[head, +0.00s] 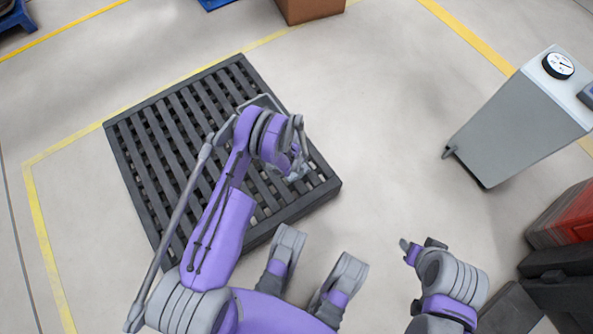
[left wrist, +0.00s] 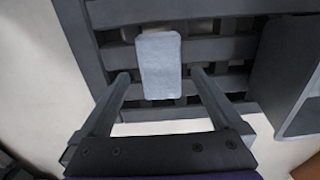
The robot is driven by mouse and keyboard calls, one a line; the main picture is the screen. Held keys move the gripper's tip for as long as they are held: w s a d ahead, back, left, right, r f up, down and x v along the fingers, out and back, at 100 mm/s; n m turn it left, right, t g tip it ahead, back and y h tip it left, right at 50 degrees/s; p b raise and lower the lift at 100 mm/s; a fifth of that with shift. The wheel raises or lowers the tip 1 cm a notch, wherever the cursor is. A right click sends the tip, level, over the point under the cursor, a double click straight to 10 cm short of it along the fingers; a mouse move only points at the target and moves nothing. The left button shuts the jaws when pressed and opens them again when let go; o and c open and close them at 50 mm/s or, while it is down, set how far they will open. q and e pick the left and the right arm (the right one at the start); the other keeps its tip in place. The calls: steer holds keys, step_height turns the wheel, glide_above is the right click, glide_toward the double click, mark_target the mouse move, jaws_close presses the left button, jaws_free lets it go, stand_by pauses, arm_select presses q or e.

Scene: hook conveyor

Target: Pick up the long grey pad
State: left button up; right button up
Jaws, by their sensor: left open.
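The long grey pad (left wrist: 159,64) is a light grey block with rounded corners, lying on the dark slats in the left wrist view. My left gripper (left wrist: 160,74) is open, with one finger on either side of the pad's lower part and gaps between fingers and pad. No grip on it shows. In the head view my left gripper (head: 298,168) is over the right part of the slatted pallet (head: 150,195), largely hidden by my arm. I cannot make out the pad there. My right gripper (head: 410,251) is at the lower right, over bare floor; its jaw opening is unclear.
A dark box-like piece (left wrist: 287,62) stands close on the right in the left wrist view. In the head view a grey cabinet with a gauge (head: 520,120) stands at the right, with red and dark crates (head: 565,215) below it. Floor between pallet and cabinet is clear.

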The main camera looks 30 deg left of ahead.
mark_target(296, 171)
arm_select(q)
step_height(296, 171, down, 5)
steer(key=shift+f+b, duration=0.1)
steer(key=shift+b, duration=0.8)
steer(key=shift+c, duration=0.3)
steer(key=c, duration=1.2)
